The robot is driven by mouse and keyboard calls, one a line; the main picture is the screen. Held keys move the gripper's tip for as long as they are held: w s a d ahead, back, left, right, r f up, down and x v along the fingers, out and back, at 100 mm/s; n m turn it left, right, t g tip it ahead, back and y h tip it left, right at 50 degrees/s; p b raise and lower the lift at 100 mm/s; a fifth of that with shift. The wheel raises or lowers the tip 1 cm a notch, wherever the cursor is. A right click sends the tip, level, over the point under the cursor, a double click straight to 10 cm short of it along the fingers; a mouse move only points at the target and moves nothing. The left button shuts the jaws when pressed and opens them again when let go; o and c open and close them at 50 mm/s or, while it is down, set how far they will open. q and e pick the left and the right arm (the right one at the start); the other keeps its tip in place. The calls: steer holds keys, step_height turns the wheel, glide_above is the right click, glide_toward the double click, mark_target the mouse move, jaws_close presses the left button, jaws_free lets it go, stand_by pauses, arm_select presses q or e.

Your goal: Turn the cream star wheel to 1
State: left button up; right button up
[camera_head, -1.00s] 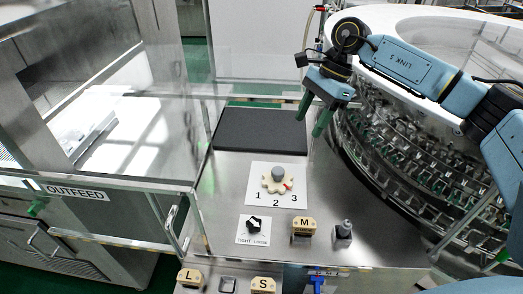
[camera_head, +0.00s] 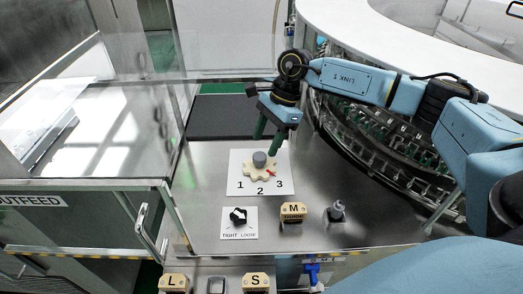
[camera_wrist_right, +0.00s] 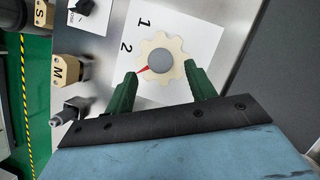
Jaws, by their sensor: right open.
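The cream star wheel (camera_head: 248,171) has a grey round knob (camera_head: 260,158) and lies on a white card (camera_head: 236,162) marked 1, 2 and 3. Its red pointer (camera_head: 271,173) points to the right, towards the 3 side. My right gripper (camera_head: 268,136) is open, green fingers down, above and just behind the wheel. In the right wrist view the wheel (camera_wrist_right: 174,72) lies between the two spread fingertips, which do not visibly grip it; the left finger covers the 3 there. My left gripper is not in view.
In front of the card are a black TIGHT/LOOSE knob (camera_head: 238,215), a cream M block (camera_head: 292,213) and a small grey knob (camera_head: 337,211). L (camera_head: 173,283) and S (camera_head: 256,282) blocks sit nearer. The round glass-filled washer (camera_head: 385,140) curves along the right.

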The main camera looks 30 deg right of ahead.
mark_target(260, 155)
steer(key=shift+x, duration=2.05)
steer(key=shift+c, duration=0.4)
steer(key=c, duration=0.9)
